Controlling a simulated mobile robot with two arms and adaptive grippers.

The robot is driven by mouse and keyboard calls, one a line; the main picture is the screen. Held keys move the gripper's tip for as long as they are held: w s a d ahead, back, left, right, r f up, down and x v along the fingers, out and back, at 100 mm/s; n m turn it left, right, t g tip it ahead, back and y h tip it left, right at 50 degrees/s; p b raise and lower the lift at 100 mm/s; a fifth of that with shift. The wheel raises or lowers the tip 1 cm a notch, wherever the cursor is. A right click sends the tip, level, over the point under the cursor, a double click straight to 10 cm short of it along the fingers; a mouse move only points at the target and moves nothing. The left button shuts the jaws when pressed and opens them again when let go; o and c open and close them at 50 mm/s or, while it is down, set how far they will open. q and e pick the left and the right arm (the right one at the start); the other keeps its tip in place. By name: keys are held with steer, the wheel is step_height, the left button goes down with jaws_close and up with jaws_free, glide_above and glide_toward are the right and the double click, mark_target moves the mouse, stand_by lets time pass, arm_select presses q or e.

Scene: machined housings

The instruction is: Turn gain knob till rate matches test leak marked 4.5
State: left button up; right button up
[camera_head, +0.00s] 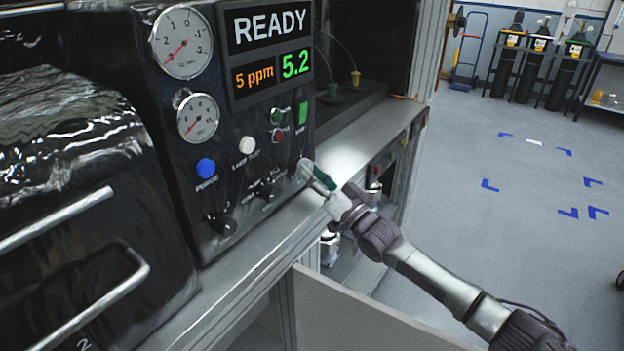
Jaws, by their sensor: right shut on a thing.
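The black instrument panel (235,165) has a display (266,44) that reads READY, 5 ppm in orange and 5.2 in green. My right gripper (303,172) is shut at the panel's lower right edge, on what seems to be a knob that its fingers hide. Two other black knobs show to the left: a lower left knob (222,224) and a middle knob (265,189). Their labels are too small to read, so I cannot tell by label which is the gain knob. My left gripper is out of view.
Two round gauges (182,42) sit left of the display. A blue button (206,168), a white button (247,145) and small green and red buttons are above the knobs. A grey ledge (262,248) runs below. Open floor (500,230) lies to the right.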

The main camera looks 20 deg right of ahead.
steer(key=n+b, duration=0.1)
steer(key=n+y+b, duration=0.1)
steer(key=n, duration=0.1)
steer(key=n+g+y+b, duration=0.1)
steer(key=shift+w+d+f+n+b, duration=0.15)
steer(key=shift+f+n+b, duration=0.1)
steer(key=shift+n+b, duration=0.15)
steer(key=n+g+y+b, duration=0.1)
steer(key=n, duration=0.2)
steer(key=shift+r+y, duration=0.1)
steer(key=shift+y, duration=0.2)
steer(key=shift+d+n+g+y+b, duration=0.1)
steer(key=shift+n+g+y+b, duration=0.45)
steer(key=shift+n, duration=0.95)
steer(key=shift+r+n, duration=0.1)
steer(key=shift+n, duration=0.3)
steer(key=o, duration=1.1)
steer(key=shift+y, duration=0.25)
steer(key=shift+o, duration=0.2)
